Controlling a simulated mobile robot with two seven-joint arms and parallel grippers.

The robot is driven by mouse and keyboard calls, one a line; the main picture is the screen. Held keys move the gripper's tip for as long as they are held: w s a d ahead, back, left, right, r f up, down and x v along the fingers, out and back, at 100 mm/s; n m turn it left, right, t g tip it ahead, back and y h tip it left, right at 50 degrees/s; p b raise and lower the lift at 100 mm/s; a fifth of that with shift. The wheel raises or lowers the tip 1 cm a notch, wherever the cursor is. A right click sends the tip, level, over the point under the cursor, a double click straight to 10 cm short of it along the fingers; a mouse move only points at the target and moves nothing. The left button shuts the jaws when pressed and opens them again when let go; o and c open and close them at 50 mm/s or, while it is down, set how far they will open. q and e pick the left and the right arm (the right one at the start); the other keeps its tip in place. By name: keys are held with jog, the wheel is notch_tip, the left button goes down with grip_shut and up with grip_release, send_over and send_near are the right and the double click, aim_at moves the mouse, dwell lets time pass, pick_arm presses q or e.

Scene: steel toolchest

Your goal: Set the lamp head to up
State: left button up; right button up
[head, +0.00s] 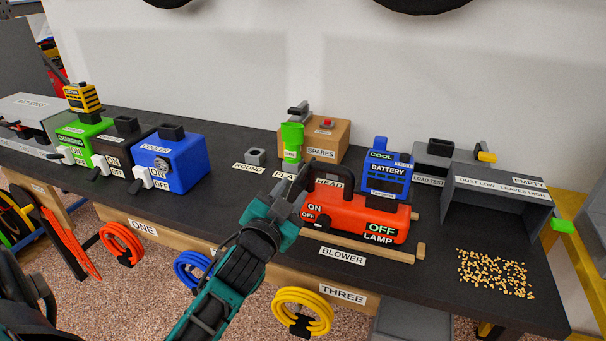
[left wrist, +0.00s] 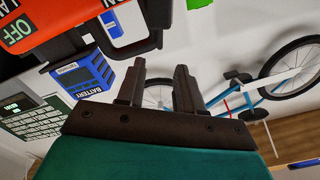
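The lamp is an orange-red block (head: 358,213) on the bench, with ON and OFF labels on its left and OFF and LAMP labels at its right front. A HEAD label (head: 328,182) shows near a black handle-like part (head: 333,169) at its top left. I cannot tell the head's position from these frames. My left gripper (head: 297,182) is just left of the lamp and hides part of that end. In the left wrist view its two fingers (left wrist: 158,88) are apart with nothing between them; the lamp's red body (left wrist: 50,22) is at upper left. My right gripper is not in view.
A green torch-like object (head: 291,141) and a SPARES box (head: 327,138) stand behind the gripper. A blue battery (head: 388,172) stands behind the lamp. A grey bin (head: 497,190) and yellow pellets are at right. A blue box (head: 172,161) is at left.

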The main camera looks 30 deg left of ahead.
aim_at(305, 171)
pick_arm(q)
jog(key=x, duration=0.7)
jog(key=shift+w, duration=0.25)
grip_shut()
